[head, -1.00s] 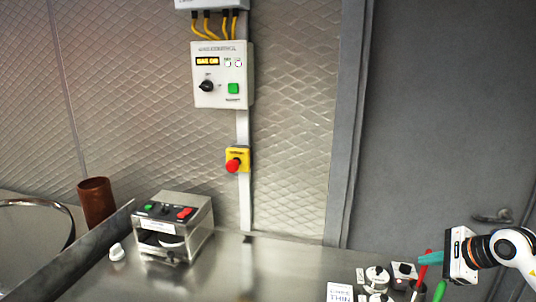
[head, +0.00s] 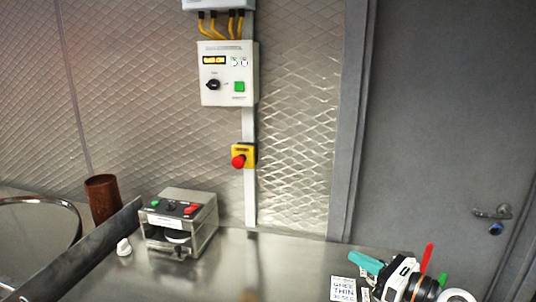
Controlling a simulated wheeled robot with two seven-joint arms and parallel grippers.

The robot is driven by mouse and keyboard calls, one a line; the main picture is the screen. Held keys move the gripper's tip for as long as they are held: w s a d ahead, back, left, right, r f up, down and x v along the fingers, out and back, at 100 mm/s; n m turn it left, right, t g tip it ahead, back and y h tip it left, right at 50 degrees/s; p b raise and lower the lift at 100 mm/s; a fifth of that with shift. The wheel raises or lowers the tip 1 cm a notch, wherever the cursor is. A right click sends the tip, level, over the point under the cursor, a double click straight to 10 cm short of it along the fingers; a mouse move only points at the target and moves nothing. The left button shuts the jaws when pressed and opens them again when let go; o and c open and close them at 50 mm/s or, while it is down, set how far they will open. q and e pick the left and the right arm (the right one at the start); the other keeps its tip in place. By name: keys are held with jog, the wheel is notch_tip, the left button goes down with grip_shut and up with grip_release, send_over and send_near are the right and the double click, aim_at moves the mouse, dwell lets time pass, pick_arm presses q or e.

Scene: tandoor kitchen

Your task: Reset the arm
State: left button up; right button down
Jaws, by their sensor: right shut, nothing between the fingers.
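My right gripper (head: 362,263) is at the lower right of the head view, over the right end of the steel counter. Its teal fingers are shut with nothing between them and point left. Its white and black body and part of my right arm cover some of the small items there. My left gripper is not in view.
A labelled card (head: 343,289), a red-handled item (head: 427,257) and a green one (head: 443,279) are near my right gripper. The counter's middle is clear. A red emergency button (head: 238,161) is on the wall.

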jog(key=s+d+f+m+h, duration=0.3)
jog(key=s+f+m+h, duration=0.4)
jog(key=m, duration=1)
jog(key=s+d+f+m+h, duration=0.2)
jog(key=s+f+m+h, duration=0.5)
jog(key=m, duration=1)
jog(key=s+a+f+m+g+y, duration=0.15)
jog(key=s+f+m+g, duration=0.3)
jog(key=s, duration=0.45)
jog(key=s+a+f+m+g+y, duration=0.1)
jog(key=s+a+f+m+g, duration=0.3)
jog(key=s, duration=0.5)
notch_tip(320, 180, down, 34)
jog(key=s+n+g+b, duration=0.2)
jog(key=b, duration=0.4)
jog(key=s+d+f+b, duration=0.2)
jog(key=s+f, duration=0.5)
jog(key=f, duration=0.2)
jog(key=s+d+f+g+b, duration=0.1)
jog(key=s+f+b, duration=0.1)
jog(key=s+f, duration=0.6)
notch_tip(320, 180, down, 2)
jog(key=shift+s+d+h, duration=0.2)
jog(key=shift+d+h, duration=0.2)
jog(key=shift+h, duration=0.05)
